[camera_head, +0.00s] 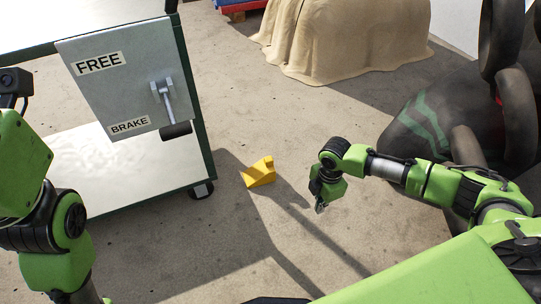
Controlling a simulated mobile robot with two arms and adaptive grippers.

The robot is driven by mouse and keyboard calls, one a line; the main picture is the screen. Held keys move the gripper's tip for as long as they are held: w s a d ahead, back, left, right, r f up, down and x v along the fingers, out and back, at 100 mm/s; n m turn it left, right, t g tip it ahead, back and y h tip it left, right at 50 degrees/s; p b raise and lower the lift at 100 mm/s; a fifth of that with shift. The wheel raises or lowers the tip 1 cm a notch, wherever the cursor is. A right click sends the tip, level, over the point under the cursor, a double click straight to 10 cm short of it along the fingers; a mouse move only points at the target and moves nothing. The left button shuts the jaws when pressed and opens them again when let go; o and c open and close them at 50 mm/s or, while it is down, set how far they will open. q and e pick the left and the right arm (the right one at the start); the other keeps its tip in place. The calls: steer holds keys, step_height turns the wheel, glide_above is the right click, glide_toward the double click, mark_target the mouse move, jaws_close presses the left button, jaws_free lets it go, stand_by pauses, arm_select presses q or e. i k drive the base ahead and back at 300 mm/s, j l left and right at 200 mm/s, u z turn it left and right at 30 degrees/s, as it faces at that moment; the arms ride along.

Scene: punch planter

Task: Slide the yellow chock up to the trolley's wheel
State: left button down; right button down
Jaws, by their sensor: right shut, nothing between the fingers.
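The yellow chock (259,172) is a small wedge on the concrete floor near the middle of the view. It stands apart from the trolley's wheel (202,190), to the wheel's right, with bare floor between them. The trolley (196,110) has a dark green frame and a pale lower shelf. My right gripper (320,208) is shut and empty, to the right of the chock and apart from it. My left arm comes in at the left edge; its gripper's fingers do not show.
A grey panel (115,75) marked FREE and BRAKE hangs on the trolley, its lever (165,100) pointing down near BRAKE. A cloth-covered stack (345,40) stands at the back. Dark, rounded objects (425,125) lie at the right. The floor around the chock is clear.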

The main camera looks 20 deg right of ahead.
mark_target(263, 171)
steer(key=i, duration=1)
